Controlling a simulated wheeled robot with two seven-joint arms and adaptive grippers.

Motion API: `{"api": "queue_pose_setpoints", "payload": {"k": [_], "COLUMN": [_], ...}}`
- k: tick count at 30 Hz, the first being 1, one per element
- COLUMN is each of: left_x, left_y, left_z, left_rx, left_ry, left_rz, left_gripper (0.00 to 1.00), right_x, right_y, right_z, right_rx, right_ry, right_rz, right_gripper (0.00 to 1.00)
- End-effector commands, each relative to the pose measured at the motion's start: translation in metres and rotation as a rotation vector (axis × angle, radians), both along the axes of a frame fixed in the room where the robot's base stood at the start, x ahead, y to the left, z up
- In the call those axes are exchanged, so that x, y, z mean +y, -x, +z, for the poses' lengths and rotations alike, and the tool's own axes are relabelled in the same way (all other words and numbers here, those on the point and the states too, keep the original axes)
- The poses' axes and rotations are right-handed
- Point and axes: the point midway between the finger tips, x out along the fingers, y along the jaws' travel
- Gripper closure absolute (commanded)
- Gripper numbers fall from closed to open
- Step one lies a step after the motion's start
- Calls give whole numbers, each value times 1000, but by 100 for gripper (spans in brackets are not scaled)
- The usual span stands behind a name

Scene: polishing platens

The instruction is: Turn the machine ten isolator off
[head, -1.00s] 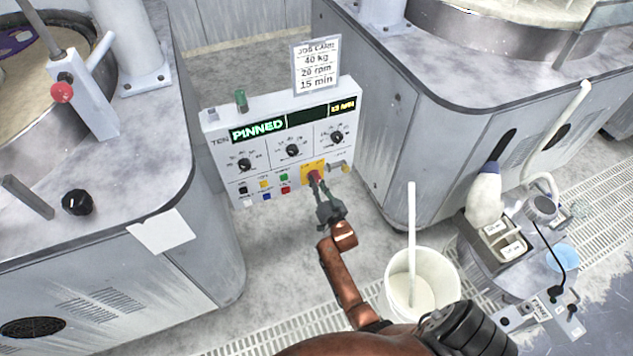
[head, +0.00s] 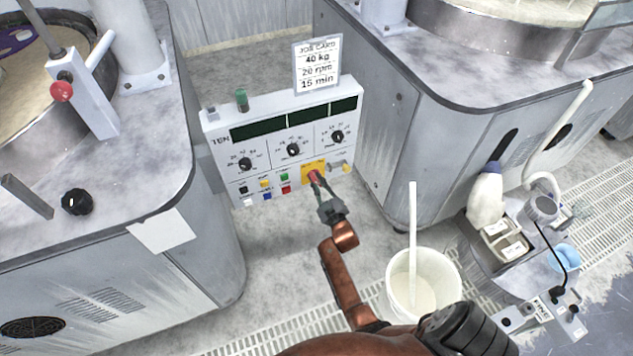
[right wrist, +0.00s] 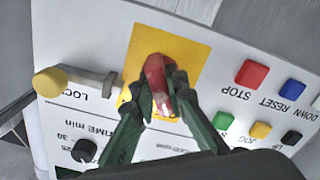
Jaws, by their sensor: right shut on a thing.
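The machine ten control panel (head: 222,165) stands between two machines, marked TEN. Its display windows (head: 257,131) are dark. The isolator is a red handle (right wrist: 157,84) on a yellow plate (right wrist: 188,52); in the head view the yellow plate (head: 307,173) is at the panel's lower right. My right gripper (right wrist: 160,104) is shut on the red handle, one green finger on each side. In the head view my right gripper (head: 317,184) reaches up to it from below and hides part of it. My left gripper is not in view.
A job card (head: 317,64) stands on the panel top. Beside the handle are a yellow-ended lock pin (right wrist: 50,82) and a red STOP button (right wrist: 252,73). A white bucket (head: 448,277) with a stick stands right of my right arm. A small cart (head: 482,252) is farther right.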

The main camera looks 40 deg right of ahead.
Motion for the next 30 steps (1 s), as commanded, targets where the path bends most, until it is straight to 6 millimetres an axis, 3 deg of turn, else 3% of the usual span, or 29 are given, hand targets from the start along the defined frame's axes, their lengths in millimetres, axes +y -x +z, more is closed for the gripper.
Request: {"api": "queue_pose_setpoints", "payload": {"k": [12, 29, 30], "left_x": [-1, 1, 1], "left_y": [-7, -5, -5], "left_z": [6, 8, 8], "left_rx": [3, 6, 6], "left_ry": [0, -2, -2], "left_rz": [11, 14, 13], "left_gripper": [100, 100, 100], "right_x": [0, 0, 0], "right_y": [0, 0, 0], "right_z": [-1, 0, 0], "right_rx": [48, 55, 55], "right_ry": [192, 224, 224], "right_rz": [0, 0, 0], "right_gripper": [100, 100, 86]}}
